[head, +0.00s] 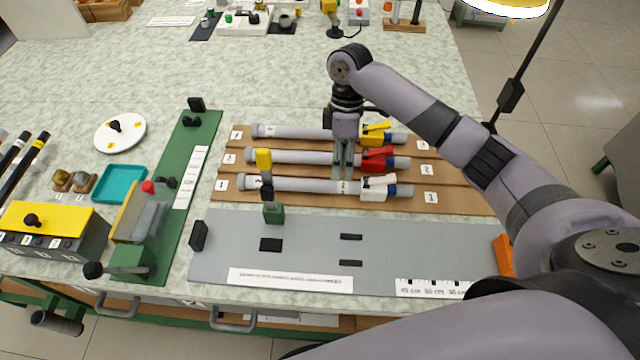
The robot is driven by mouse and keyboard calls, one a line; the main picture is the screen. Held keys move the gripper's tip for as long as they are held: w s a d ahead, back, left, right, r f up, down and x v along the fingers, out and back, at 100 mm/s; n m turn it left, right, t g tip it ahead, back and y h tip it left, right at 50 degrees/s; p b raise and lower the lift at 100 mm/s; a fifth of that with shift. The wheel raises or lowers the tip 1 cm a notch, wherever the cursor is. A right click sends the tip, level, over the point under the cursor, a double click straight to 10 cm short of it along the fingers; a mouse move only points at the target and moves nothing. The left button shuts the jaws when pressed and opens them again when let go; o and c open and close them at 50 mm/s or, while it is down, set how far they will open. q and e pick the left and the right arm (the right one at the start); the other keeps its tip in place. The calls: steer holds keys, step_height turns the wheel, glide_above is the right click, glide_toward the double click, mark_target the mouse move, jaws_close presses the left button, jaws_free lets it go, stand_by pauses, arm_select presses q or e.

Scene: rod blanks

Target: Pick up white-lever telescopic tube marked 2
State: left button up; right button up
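The white-lever telescopic tube (300,185) lies in the front row of the brown rack, its white lever (379,187) towards the right. A small label (343,188) sits on its grey barrel, but its digit is too small to read surely. My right gripper (343,175) points down from above, its fingertips at the barrel near that label. The fingers pass in front of the red-lever tube. Whether they are apart or closed on the barrel is not clear. My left gripper is not in view.
The red-lever tube (290,157) and yellow-lever tube (295,131) lie close behind. The grey board (400,250) in front is mostly bare. A green fixture (175,215) stands left.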

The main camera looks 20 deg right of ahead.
mark_target(338, 182)
steer(key=shift+s+f, duration=0.15)
steer(key=shift+f, duration=0.4)
steer(key=x, duration=0.5)
steer(key=shift+w+a+f+p, duration=0.1)
steer(key=shift+w+a+p, duration=0.2)
steer(key=shift+p, duration=0.1)
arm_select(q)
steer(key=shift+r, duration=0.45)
arm_select(e)
steer(key=c, duration=0.5)
steer(key=shift+c, duration=0.7)
